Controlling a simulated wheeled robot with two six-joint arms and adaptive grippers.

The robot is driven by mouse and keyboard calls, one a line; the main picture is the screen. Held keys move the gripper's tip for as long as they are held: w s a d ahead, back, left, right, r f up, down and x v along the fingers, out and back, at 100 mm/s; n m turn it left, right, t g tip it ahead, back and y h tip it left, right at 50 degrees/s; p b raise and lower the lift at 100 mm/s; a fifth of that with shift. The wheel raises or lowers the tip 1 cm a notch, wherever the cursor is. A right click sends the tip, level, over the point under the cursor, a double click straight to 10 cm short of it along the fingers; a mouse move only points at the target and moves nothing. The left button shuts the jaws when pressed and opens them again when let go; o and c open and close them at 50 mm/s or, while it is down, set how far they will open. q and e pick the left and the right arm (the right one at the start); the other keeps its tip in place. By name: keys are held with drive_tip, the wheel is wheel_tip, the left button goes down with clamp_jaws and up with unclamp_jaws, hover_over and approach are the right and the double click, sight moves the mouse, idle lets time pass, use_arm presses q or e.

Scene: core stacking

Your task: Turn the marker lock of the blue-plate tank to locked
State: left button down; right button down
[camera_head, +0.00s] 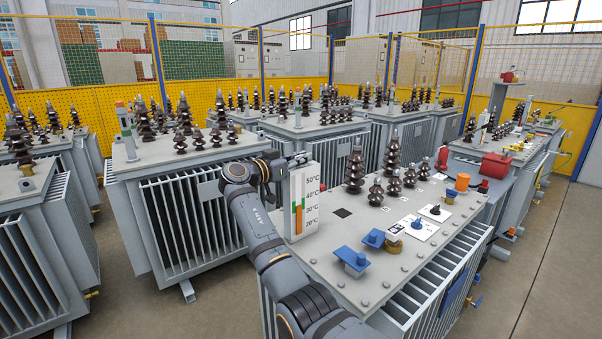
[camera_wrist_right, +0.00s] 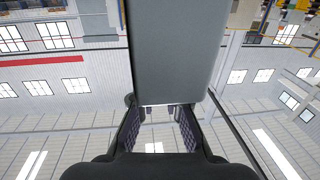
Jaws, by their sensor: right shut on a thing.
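A transformer tank (camera_head: 330,258) stands at front centre, with a tall white temperature gauge (camera_head: 304,200) upright on its lid. The gauge has a green and an orange bar and a degree scale. A blue plate (camera_head: 352,262) lies on the lid to its right. My right gripper (camera_head: 300,159) reaches up behind the gauge's upper left edge. In the right wrist view my fingers (camera_wrist_right: 158,130) close at the end of a grey slab (camera_wrist_right: 180,50), apparently the gauge's back or side. They are shut on a small part there, mostly hidden. The marker lock cannot be made out clearly. My left gripper is not in view.
Dark ribbed insulators (camera_head: 355,172) stand on the lid right of the gauge. Blue and black knobs (camera_head: 435,209) and an orange cap (camera_head: 462,182) sit farther right. Other tanks (camera_head: 190,160) crowd the left and back. Clear floor (camera_head: 560,280) lies at the right.

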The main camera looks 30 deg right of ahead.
drive_tip(key=shift+m+g, duration=0.6)
drive_tip(key=shift+g, duration=0.8)
drive_tip(key=c, duration=1.4)
unclamp_jaws()
drive_tip(key=shift+a, duration=0.3)
drive_tip(key=a, duration=1.1)
drive_tip(key=shift+s+a, duration=0.2)
drive_tip(key=shift+s, duration=0.2)
